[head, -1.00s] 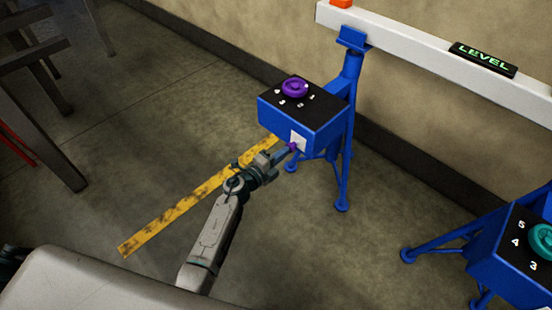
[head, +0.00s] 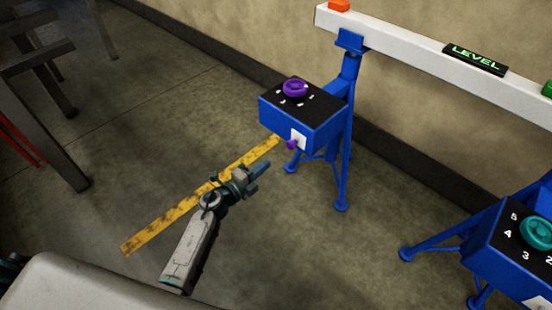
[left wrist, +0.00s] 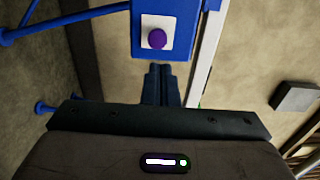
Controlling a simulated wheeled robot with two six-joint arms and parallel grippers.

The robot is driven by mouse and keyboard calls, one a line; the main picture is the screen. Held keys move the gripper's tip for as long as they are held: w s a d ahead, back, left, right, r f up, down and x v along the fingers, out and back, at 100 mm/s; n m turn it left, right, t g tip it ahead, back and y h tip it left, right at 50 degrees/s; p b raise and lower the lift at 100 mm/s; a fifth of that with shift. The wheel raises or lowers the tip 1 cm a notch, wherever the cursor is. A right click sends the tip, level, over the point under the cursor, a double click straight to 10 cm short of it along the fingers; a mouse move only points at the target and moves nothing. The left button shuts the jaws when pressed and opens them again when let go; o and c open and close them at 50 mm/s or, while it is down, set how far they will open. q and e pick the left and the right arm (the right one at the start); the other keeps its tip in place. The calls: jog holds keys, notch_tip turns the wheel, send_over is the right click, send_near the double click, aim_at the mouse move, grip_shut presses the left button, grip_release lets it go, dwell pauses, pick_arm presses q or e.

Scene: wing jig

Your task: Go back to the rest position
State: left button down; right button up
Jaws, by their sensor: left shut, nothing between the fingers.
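My left gripper (head: 259,175) is shut and empty in the head view, a little to the lower left of the blue box (head: 310,118) on its stand. It is apart from the box. In the left wrist view its closed fingers (left wrist: 160,84) point toward a purple button (left wrist: 157,39) on a white plate. The same purple button (head: 292,144) shows on the box front in the head view. A purple dial (head: 295,88) sits on the box's black top. My right gripper is not in view.
A second blue stand box (head: 497,269) with a teal dial (head: 537,233) is at the lower right. A white beam (head: 415,52) with a LEVEL sign (head: 475,59) runs along the wall. Dark metal frames (head: 38,110) stand at the left. Floor around the yellow stripe (head: 160,227) is open.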

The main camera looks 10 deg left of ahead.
pick_arm(q)
jog(key=v, duration=0.4)
jog(key=shift+s+a+f, duration=0.1)
jog(key=shift+a+f, duration=0.1)
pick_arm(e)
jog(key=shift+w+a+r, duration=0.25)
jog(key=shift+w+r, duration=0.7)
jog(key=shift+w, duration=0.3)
